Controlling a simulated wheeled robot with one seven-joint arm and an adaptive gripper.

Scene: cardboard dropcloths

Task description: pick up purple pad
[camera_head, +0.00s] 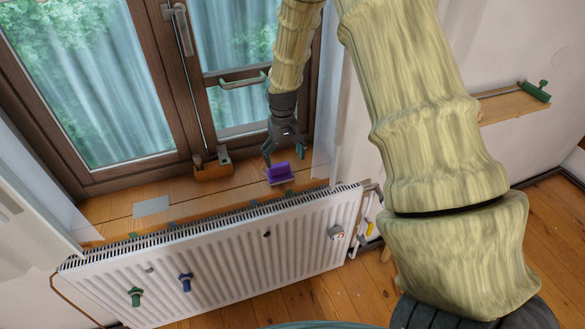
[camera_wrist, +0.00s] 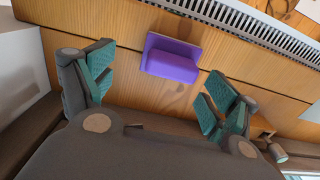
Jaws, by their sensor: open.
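The purple pad (camera_head: 279,173) lies on the wooden window sill behind the radiator, close to its top edge. In the wrist view the purple pad (camera_wrist: 171,58) shows as a block with a raised ledge along one side, lying between and beyond my fingertips. My gripper (camera_head: 284,151) hangs just above the pad, pointing down. Its two green-padded fingers are wide apart in the wrist view (camera_wrist: 158,90), with nothing between them. The pad looks apart from both fingers.
The white radiator (camera_head: 215,262) runs along the sill's front, with its grille beside the pad. A wooden block with a metal part (camera_head: 212,167) sits left of the pad. A pale flat plate (camera_head: 151,206) lies farther left. The window frame (camera_head: 130,177) rises behind.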

